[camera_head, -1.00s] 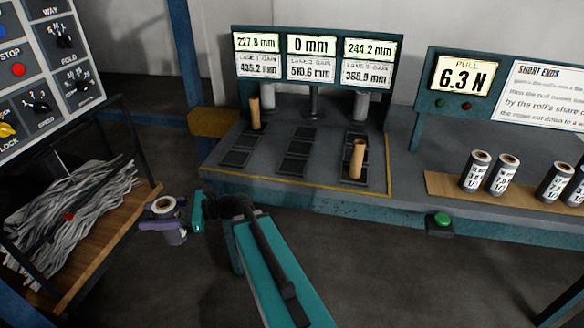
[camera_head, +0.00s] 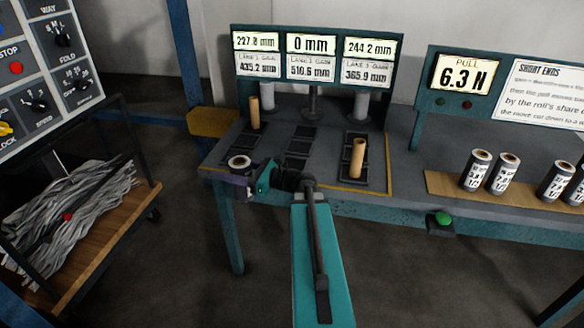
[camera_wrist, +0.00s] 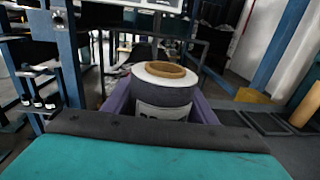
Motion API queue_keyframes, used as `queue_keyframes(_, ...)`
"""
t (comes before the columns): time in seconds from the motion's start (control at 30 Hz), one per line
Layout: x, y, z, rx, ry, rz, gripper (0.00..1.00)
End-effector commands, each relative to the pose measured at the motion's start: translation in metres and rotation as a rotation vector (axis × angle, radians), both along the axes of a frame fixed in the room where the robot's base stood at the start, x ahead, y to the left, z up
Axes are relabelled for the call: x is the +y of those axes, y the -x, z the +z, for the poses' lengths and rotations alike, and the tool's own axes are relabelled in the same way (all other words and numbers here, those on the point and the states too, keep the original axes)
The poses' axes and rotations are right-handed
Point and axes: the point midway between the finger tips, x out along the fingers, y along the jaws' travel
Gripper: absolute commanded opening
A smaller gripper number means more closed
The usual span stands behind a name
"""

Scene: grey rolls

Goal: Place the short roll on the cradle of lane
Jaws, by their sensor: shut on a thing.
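My gripper (camera_head: 252,181) is shut on a short grey roll (camera_head: 239,162) with a pale top and a brown core. The roll is upright and also shows between the purple fingers in the wrist view (camera_wrist: 163,94). In the head view it is at the front left corner of the bench, in front of the left lane; whether it touches the bench cannot be told. The lane cradles are dark pads on the bench, in a left lane (camera_head: 245,140), a middle lane (camera_head: 299,140) and a right lane (camera_head: 352,178). The middle display reads 0 mm.
A tan core (camera_head: 254,113) stands in the left lane and another (camera_head: 358,158) in the right lane. Several labelled rolls stand on a wooden board (camera_head: 440,185) at right. A cart of grey strips (camera_head: 75,200) is at left. A green button (camera_head: 442,218) is on the bench front.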

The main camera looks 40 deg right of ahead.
Motion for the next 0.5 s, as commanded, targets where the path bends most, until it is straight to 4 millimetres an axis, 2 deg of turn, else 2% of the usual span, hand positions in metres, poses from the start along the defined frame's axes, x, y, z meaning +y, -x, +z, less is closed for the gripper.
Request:
queue_keyframes(0.03, -0.020, 0.006, 0.002, -0.001, 0.001, -0.034, 0.22)
queue_keyframes(0.1, -0.042, 0.014, 0.005, -0.001, 0.000, -0.076, 0.22)
queue_keyframes(0.27, -0.094, 0.035, 0.012, -0.002, -0.001, -0.172, 0.22)
queue_keyframes(0.5, -0.167, 0.076, 0.022, -0.003, -0.002, -0.315, 0.22)
